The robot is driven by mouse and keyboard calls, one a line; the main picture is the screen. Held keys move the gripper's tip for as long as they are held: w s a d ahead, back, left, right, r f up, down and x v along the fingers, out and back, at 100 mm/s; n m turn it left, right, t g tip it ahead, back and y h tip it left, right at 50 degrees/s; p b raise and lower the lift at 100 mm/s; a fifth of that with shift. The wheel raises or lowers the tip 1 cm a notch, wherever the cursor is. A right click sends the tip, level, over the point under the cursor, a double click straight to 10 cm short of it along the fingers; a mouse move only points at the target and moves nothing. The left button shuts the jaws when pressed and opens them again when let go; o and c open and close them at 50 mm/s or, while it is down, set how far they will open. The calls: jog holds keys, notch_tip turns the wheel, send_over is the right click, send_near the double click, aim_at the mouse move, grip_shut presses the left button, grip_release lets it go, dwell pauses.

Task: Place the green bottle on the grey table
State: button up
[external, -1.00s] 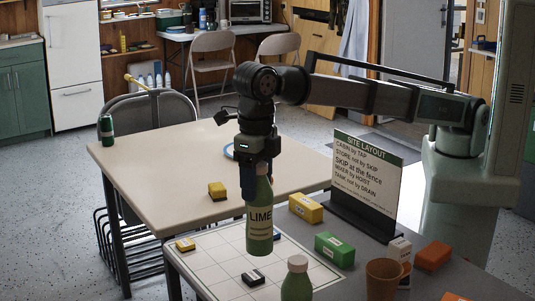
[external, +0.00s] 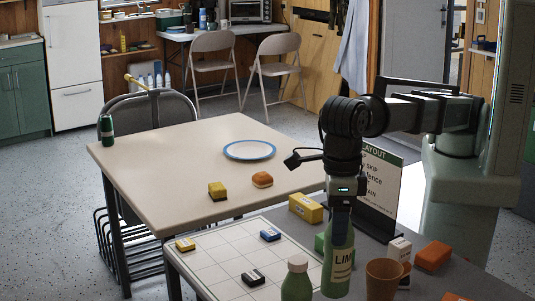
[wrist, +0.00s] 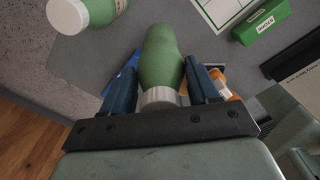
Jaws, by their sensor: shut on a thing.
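The green bottle (external: 337,268) labelled LIME is upright in my gripper (external: 340,210), over the grey table (external: 420,289) at the lower right. In the wrist view the green bottle (wrist: 163,55) lies between the two blue fingers of my gripper (wrist: 163,80), which are shut on it near its white cap. Its base is low, near the tabletop; I cannot tell whether it touches. A second green bottle (external: 297,282) with a white cap stands just left of it, and it also shows in the wrist view (wrist: 85,12).
An orange-brown cup (external: 383,278), a white carton (external: 399,250) and an orange block (external: 432,256) stand close on the right. A green block (external: 319,243) and sign (external: 380,195) are behind. A white grid board (external: 215,263) lies left. The beige table (external: 180,160) holds a plate (external: 249,150).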

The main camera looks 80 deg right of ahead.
aim_at(335, 251)
jog(key=shift+f, duration=3.4)
jog(key=o, duration=1.3)
notch_tip(335, 251, up, 12)
jog(key=shift+r, duration=0.2)
